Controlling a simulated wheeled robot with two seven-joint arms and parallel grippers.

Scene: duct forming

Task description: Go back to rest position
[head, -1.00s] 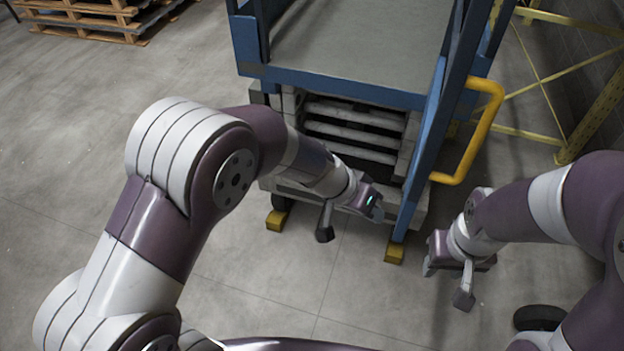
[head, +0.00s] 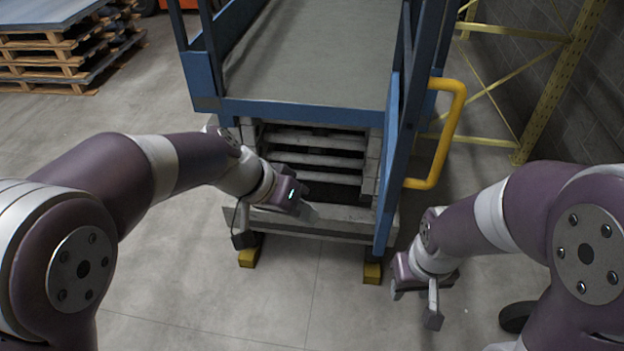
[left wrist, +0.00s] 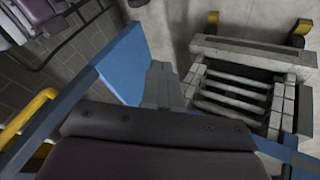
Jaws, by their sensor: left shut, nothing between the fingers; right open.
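My left gripper (head: 308,212) hangs in front of the blue lift platform (head: 310,70), near the platform's grey step-like base. Its fingers are shut with nothing between them; they also show together in the left wrist view (left wrist: 162,84). My right gripper (head: 398,290) is open and empty, low to the right of the lift's front corner, above the floor. Its fingertips are small and partly hidden by the wrist. Neither gripper appears to touch the lift, though the left one's exact gap to it cannot be told.
A yellow handle (head: 447,140) sticks out from the lift's right side, close to my right arm. Yellow feet (head: 372,273) stand at the lift's base. A yellow rack (head: 560,80) is at right, stacked pallets (head: 60,60) at back left. The floor (head: 240,305) in front is clear.

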